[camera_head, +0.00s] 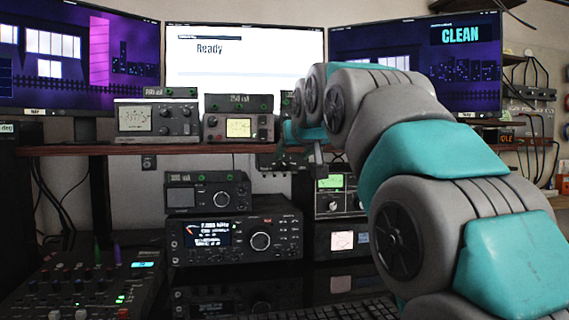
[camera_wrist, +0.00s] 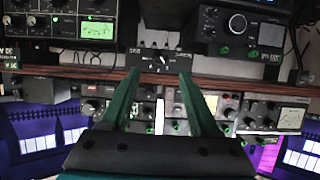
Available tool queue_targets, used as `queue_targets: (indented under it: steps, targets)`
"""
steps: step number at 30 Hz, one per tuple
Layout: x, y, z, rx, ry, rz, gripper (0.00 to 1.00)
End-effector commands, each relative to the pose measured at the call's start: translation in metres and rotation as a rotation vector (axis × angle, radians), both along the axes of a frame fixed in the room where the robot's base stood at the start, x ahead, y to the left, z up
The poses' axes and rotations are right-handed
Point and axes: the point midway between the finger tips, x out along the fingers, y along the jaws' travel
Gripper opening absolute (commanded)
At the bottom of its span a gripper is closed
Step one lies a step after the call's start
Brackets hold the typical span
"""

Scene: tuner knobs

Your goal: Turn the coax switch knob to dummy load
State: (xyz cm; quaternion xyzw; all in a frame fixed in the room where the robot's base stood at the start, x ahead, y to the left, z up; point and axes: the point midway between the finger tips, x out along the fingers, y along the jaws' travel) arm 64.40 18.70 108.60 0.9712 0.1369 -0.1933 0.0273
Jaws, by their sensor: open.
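The coax switch is most likely the small dark box (camera_wrist: 158,60) hung under the shelf edge, seen upside down in the wrist view. Its knob (camera_wrist: 161,64) has a white pointer mark; its labels are too small to read. My gripper (camera_wrist: 161,74) is open and empty, with its two green fingers on either side of the knob in the picture. I cannot tell how far the tips are from it. In the head view the box (camera_head: 268,161) is partly hidden behind my gripper (camera_head: 287,152).
A wooden shelf (camera_head: 75,150) carries several meters and tuners close to my gripper. Below stand a radio (camera_head: 235,237), a smaller unit (camera_head: 207,192) and a green-lit tuner (camera_head: 330,182). Monitors (camera_head: 245,55) line the back. A mixer (camera_head: 90,285) is at lower left.

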Motion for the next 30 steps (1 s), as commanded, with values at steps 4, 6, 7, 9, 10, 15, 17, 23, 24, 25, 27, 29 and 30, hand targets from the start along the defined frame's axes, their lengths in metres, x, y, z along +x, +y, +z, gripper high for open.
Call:
queue_targets:
  steps: [4, 6, 7, 9, 10, 15, 17, 23, 24, 25, 27, 29, 30]
  targets:
    - [0.011, 0.003, -0.006, -0.001, 0.004, 0.0, 0.62]
    - [0.019, 0.006, -0.01, -0.001, 0.005, 0.001, 0.62]
    - [0.023, 0.007, -0.012, -0.001, 0.006, 0.001, 0.62]
    - [0.031, 0.01, -0.015, -0.001, 0.005, 0.001, 0.62]
    - [0.035, 0.011, -0.016, -0.001, 0.004, 0.001, 0.62]
    - [0.057, 0.017, -0.025, -0.001, 0.002, 0.001, 0.62]
    - [0.062, 0.019, -0.027, -0.001, 0.001, 0.001, 0.62]
    - [0.067, 0.02, -0.029, -0.001, -0.001, 0.0, 0.62]
    - [0.067, 0.02, -0.029, -0.001, -0.001, 0.0, 0.62]
    - [0.067, 0.019, -0.029, -0.001, -0.001, 0.0, 0.62]
    - [0.067, 0.02, -0.029, -0.001, -0.001, 0.0, 0.62]
    - [0.067, 0.019, -0.029, -0.001, 0.0, 0.0, 0.55]
    - [0.067, 0.019, -0.029, -0.001, 0.0, 0.0, 0.51]
